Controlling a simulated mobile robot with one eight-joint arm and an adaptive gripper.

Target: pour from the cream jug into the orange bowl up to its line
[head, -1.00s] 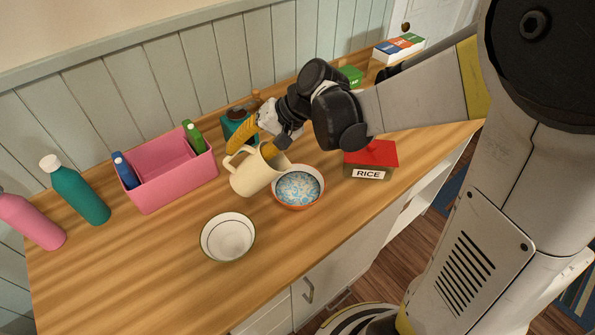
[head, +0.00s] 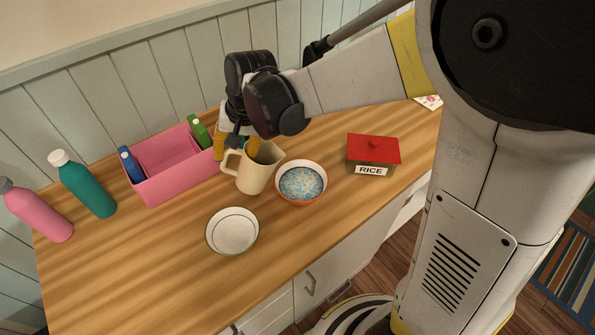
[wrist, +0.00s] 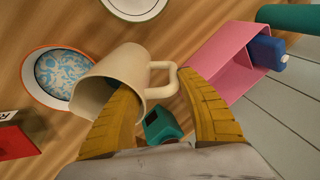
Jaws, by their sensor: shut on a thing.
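The cream jug (head: 257,172) is nearly upright, just left of the orange bowl. My gripper (head: 236,147) is shut on it from the handle side, its yellow fingers about the handle region. In the wrist view the jug (wrist: 118,72) and its handle show between and beyond the fingers (wrist: 165,100); the exact contact is hidden. The orange bowl (head: 304,201) has a white inside, holding blue-and-white speckled contents (head: 301,184) below its rim. It also shows in the wrist view (wrist: 33,90). I cannot make out its line.
A white bowl (head: 232,232) stands in front of the jug. A pink bin (head: 160,190) with bottles is to the left, beside teal (head: 85,185) and pink (head: 38,212) bottles. A red-lidded rice box (head: 372,155) stands right of the orange bowl. The front left counter is clear.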

